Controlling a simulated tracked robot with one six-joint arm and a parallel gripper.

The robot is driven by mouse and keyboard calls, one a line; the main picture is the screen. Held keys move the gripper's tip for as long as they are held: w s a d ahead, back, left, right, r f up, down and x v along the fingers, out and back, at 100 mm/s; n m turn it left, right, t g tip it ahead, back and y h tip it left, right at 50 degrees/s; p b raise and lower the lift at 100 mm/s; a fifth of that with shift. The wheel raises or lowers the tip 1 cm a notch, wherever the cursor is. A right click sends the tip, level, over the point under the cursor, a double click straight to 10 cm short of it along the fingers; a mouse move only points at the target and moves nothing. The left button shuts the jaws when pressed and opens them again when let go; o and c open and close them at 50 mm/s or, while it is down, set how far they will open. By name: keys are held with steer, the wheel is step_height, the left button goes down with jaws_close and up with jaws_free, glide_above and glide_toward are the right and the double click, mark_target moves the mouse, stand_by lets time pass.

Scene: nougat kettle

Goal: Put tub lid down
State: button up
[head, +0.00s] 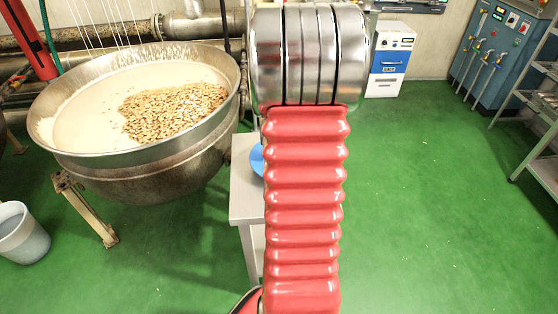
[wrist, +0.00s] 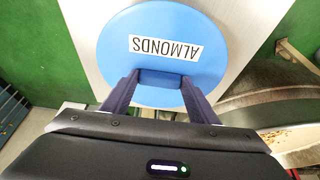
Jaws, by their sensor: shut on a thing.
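The tub lid (wrist: 163,35) is a round blue disc with a white label reading ALMONDS, upside down in the wrist view. My gripper (wrist: 160,84) is shut on a raised blue part near the lid's lower edge. The lid is over a pale grey surface (wrist: 90,40); I cannot tell whether it touches it. In the head view only a sliver of the blue lid (head: 257,160) shows beside my red arm, over a small metal table (head: 246,190). My arm hides the rest of the lid and the gripper there.
A large metal kettle (head: 150,180) with white nougat and almonds stands left of the table. A grey bucket (head: 22,235) is on the floor at far left. A blue-and-white cabinet (head: 390,62) and a blue control panel (head: 500,50) stand behind.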

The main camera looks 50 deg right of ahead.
steer(key=shift+f, duration=1.85)
steer(key=shift+f, duration=0.1)
steer(key=o, duration=1.1)
steer(key=shift+c, duration=0.2)
steer(key=v, duration=1.2)
